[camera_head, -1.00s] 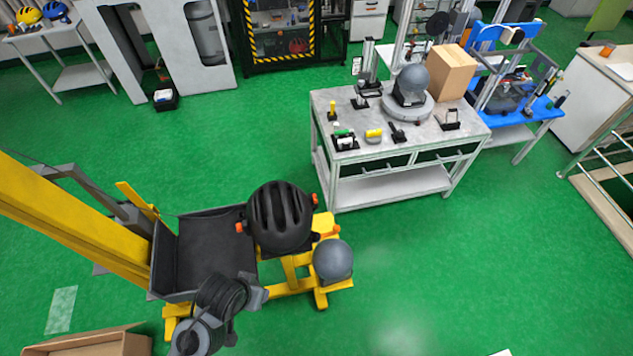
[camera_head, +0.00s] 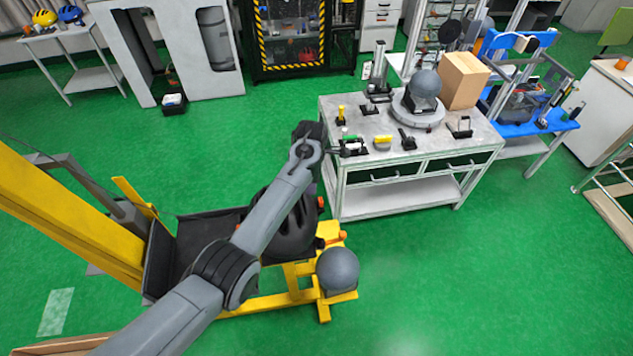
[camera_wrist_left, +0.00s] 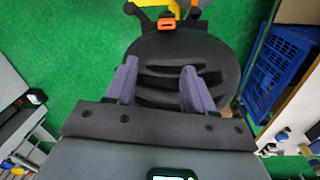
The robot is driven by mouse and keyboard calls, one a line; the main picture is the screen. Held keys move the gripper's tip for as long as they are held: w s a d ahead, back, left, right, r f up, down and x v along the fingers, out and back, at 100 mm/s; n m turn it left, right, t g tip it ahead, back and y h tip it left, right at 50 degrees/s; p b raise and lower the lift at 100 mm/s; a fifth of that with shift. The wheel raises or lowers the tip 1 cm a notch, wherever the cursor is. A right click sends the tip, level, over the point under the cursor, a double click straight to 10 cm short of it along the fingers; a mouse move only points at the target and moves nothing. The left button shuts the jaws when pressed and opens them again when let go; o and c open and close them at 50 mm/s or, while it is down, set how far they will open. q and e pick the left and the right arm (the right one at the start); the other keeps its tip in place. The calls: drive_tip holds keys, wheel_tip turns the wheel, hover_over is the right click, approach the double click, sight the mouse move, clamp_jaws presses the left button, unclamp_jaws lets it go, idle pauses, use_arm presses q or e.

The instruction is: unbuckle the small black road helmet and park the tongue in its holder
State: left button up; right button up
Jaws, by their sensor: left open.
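The black helmet (camera_head: 294,238) sits on the yellow stand (camera_head: 299,278), partly hidden behind my left arm in the head view. It also shows in the left wrist view (camera_wrist_left: 172,55), vents facing the camera. An orange part (camera_wrist_left: 180,23) is at the helmet's far edge there; I cannot tell whether it is the buckle. My left gripper (camera_wrist_left: 158,75) is open, its two purple-grey fingers in front of the helmet with nothing between them; contact cannot be told. The strap, tongue and holder cannot be made out. My right gripper is not in view.
A grey ball-like form (camera_head: 337,270) stands on the yellow stand's right end. A black tray (camera_head: 192,238) adjoins the helmet on the left. Green floor lies open at right.

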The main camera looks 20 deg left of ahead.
sight(321, 200)
use_arm(q)
drive_tip(key=d+n, duration=0.1)
drive_tip(key=w+d+r+n+b, duration=0.1)
drive_tip(key=shift+d+n, duration=0.35)
drive_tip(key=shift+n, duration=0.05)
wheel_tip(321, 200, down, 9)
drive_tip(key=b, duration=0.9)
drive_tip(key=shift+w+a+r, duration=0.1)
drive_tip(key=shift+r, duration=0.1)
drive_tip(key=shift+f+b, duration=1.25)
drive_tip(key=shift+f, duration=0.3)
drive_tip(key=c, duration=0.8)
drive_tip(key=shift+r, duration=0.2)
drive_tip(key=shift+r+p, duration=1.5)
drive_tip(key=shift+p, duration=0.35)
